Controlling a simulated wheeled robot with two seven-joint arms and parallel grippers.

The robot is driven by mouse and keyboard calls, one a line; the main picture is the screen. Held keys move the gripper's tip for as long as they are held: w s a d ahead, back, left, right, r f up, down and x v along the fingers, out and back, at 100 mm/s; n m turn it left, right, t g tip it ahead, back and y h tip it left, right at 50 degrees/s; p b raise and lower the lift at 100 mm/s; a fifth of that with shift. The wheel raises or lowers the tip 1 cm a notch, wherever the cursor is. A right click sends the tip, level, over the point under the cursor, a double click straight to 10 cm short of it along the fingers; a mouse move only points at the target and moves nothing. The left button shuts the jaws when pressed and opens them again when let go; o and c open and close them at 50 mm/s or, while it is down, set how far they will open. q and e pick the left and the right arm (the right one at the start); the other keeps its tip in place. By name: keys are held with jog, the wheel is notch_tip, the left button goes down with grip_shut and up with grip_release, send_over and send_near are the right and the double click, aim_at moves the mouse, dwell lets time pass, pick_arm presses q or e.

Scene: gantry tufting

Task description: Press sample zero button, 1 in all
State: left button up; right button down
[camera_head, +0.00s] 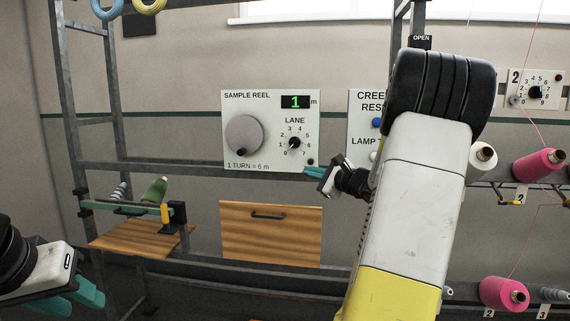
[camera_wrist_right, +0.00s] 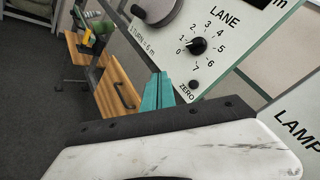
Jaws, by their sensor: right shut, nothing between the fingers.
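The sample reel panel (camera_head: 270,105) is a white plate with a grey reel knob (camera_head: 244,136), a green display (camera_head: 296,102) reading 1 m, and a lane dial (camera_head: 294,143). The sample zero button (camera_head: 310,162) is a small dark round button at the panel's lower right; it also shows in the right wrist view (camera_wrist_right: 194,86), labelled ZERO. My right gripper (camera_head: 309,171) is shut and empty, its teal fingertips just below the button. In the right wrist view its teal fingers (camera_wrist_right: 158,92) lie left of the button, apart from it in the picture. My left gripper (camera_head: 78,298) is open and empty at lower left.
A wooden drawer front (camera_head: 271,248) is below. A wooden shelf (camera_head: 130,240) with a green cone (camera_head: 155,190) is at left. Pink spools (camera_head: 538,166) hang at right.

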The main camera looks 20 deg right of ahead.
jog(key=shift+w, duration=0.1)
jog(key=w+d, duration=0.4)
jog(key=w, duration=0.3)
jog(key=shift+w+d, duration=0.15)
jog(key=shift+d, duration=0.15)
dwell(2.0)
jog(key=shift+w+d, duration=0.2)
jog(key=shift+w, duration=0.15)
jog(key=shift+w+d, duration=0.25)
jog(key=shift+w, duration=0.1)
dwell(0.7)
jog(key=shift+s, duration=0.1)
jog(key=shift+s+a, duration=0.45)
jog(key=shift+s, duration=0.2)
jog(key=shift+s+a, duration=0.45)
jog(key=shift+s, duration=0.25)
jog(key=shift+s+a, duration=0.4)
jog(key=shift+s, duration=0.3)
jog(key=shift+s+a, duration=0.45)
jog(key=shift+s, duration=0.25)
